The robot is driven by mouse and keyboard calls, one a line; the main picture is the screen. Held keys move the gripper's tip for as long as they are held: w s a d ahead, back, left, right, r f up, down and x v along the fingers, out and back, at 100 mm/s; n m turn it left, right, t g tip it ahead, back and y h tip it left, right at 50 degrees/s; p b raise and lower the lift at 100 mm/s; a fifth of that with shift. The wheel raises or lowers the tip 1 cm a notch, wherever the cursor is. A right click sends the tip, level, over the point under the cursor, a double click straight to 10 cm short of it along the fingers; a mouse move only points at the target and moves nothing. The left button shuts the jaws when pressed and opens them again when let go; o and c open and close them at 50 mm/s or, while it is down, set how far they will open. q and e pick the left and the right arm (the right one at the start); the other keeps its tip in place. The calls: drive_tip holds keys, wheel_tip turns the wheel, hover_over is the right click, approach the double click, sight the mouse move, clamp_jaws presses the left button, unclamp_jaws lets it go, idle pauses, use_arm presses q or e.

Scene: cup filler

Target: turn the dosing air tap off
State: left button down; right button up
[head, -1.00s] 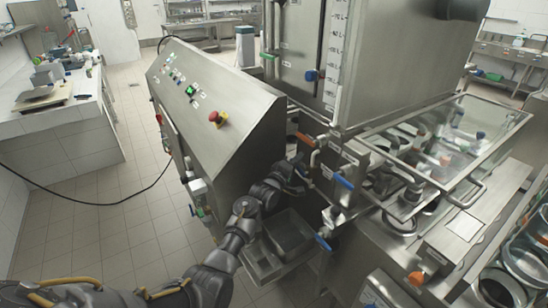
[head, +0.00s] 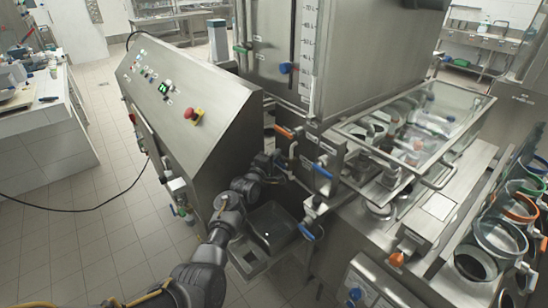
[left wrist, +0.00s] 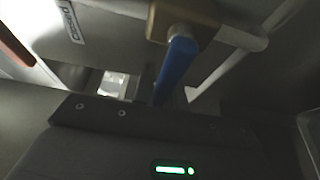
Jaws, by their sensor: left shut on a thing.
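In the left wrist view, a tap with a blue lever (left wrist: 178,65) hangs from a brass-coloured body (left wrist: 184,18). The lever's lower end goes behind the dark gripper body. My left gripper (head: 280,162) reaches in from the left in the head view, between the sloped control cabinet and the tank machine, and is shut on the blue lever. Its fingertips and the held lever are mostly hidden in both views. My right gripper is not in view.
An orange-handled tap (head: 285,132) sits just above my left gripper. Other blue levers (head: 322,170) and (head: 307,231) are close on the right. A steel tray (head: 268,230) lies below. The control cabinet (head: 185,95) stands close on the left. Open floor lies further left.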

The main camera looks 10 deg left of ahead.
use_arm(q)
drive_tip(key=shift+f, duration=0.1)
drive_tip(key=c, duration=1.4)
unclamp_jaws()
drive_tip(key=shift+c, duration=0.2)
drive_tip(key=b+v, duration=0.1)
drive_tip(key=v, duration=0.9)
drive_tip(key=shift+s, duration=0.4)
drive_tip(key=shift+a, duration=0.1)
